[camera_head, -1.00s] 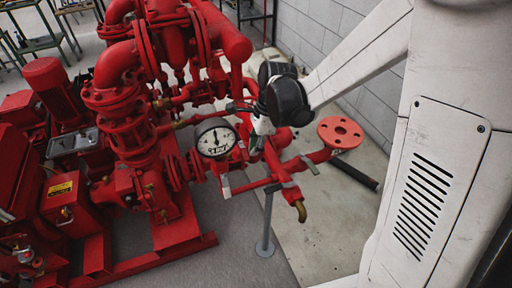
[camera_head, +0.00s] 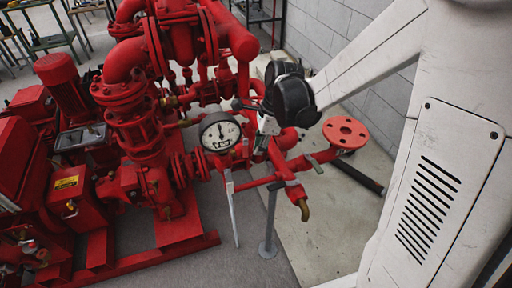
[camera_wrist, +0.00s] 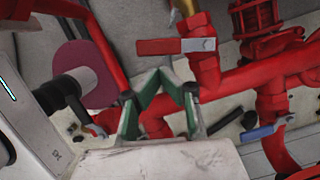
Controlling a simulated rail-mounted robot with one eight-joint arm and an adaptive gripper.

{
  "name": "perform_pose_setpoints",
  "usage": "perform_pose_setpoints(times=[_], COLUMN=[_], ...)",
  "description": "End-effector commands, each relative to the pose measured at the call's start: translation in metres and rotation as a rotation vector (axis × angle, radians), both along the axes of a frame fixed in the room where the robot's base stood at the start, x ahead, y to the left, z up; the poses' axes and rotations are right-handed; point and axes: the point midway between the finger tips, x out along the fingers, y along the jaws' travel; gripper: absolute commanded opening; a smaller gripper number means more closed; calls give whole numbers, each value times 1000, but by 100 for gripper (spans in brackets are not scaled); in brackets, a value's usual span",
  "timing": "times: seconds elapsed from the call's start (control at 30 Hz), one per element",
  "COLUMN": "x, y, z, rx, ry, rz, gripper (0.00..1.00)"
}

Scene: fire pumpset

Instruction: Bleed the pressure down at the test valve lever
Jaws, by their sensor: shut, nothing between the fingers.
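In the wrist view a red lever (camera_wrist: 160,46) with a pale metal end lies across a red valve beside a brass outlet (camera_wrist: 185,8). I cannot tell whether this is the test valve lever. My gripper (camera_wrist: 160,76) is shut and empty, its green-edged fingers just below this lever in the picture, with no clear contact. In the head view my gripper (camera_head: 261,148) is small and partly hidden, over the red branch pipes right of the gauge. A long pale strip (camera_head: 233,212), possibly a lever, hangs from the branch. The white-faced pressure gauge (camera_head: 219,132) has its needle near upright.
A round red flange (camera_head: 345,132) stands right of my gripper. A bent brass outlet (camera_head: 304,210) points down in front. A blue lever (camera_wrist: 262,132) sits lower right in the wrist view. Red pump pipework fills the left. Open floor (camera_head: 330,225) lies at front right.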

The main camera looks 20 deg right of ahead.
Motion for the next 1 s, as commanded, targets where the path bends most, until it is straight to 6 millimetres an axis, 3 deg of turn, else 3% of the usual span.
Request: perform_pose_setpoints(times=[0.17, 0.4, 0.6, 1.0], x=[-8, -11, -11, -15], y=[-20, -31, -38, -41], z=[2, 56, 84, 100], rx=[0, 0, 0, -6], ry=[0, 0, 0, -16], rz=[1, 2, 2, 28], gripper=[0, 0, 0, 0])
